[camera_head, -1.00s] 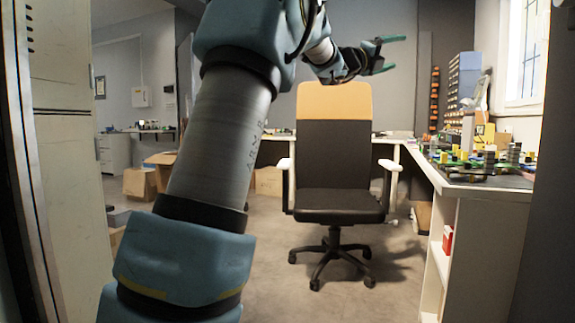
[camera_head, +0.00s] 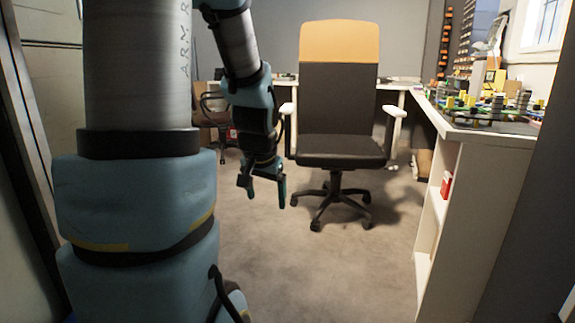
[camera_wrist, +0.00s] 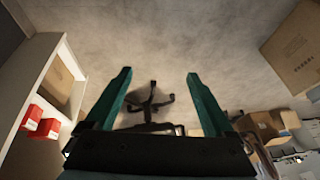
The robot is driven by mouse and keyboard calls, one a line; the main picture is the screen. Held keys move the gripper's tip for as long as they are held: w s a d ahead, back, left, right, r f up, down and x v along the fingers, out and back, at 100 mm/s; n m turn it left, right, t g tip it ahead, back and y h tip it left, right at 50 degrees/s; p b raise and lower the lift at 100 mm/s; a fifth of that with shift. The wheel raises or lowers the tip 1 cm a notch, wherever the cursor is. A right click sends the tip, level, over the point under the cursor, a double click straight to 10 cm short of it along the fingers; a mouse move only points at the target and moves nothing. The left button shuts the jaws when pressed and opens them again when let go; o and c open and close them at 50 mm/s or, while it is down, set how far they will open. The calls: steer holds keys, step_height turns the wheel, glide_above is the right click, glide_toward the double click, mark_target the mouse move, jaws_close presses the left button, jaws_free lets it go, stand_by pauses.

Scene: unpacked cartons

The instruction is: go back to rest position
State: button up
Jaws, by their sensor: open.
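My gripper (camera_head: 264,190) hangs below my folded arm in the head view, pointing down over the floor. It is left of the office chair in that picture. In the wrist view my gripper (camera_wrist: 158,92) shows two green fingers spread wide apart, with nothing held between them. The floor and the dark base of a chair (camera_wrist: 150,106) show beyond the fingers.
The office chair (camera_head: 338,100) with an orange top stands ahead. A white desk (camera_head: 480,165) with shelves runs along the right, holding many small colourful items. A red box (camera_head: 446,184) sits on its shelf. A carton (camera_wrist: 297,45) lies at upper right in the wrist view. Front floor is clear.

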steer(key=s+a+f+n+g, duration=0.2)
steer(key=s+f+n+g, duration=0.15)
steer(key=s, duration=0.75)
step_height(320, 180, up, 34)
steer(key=p, duration=3.5)
steer(key=shift+w+d+r, duration=0.2)
steer(key=shift+w+r, duration=0.05)
steer(key=shift+w, duration=0.05)
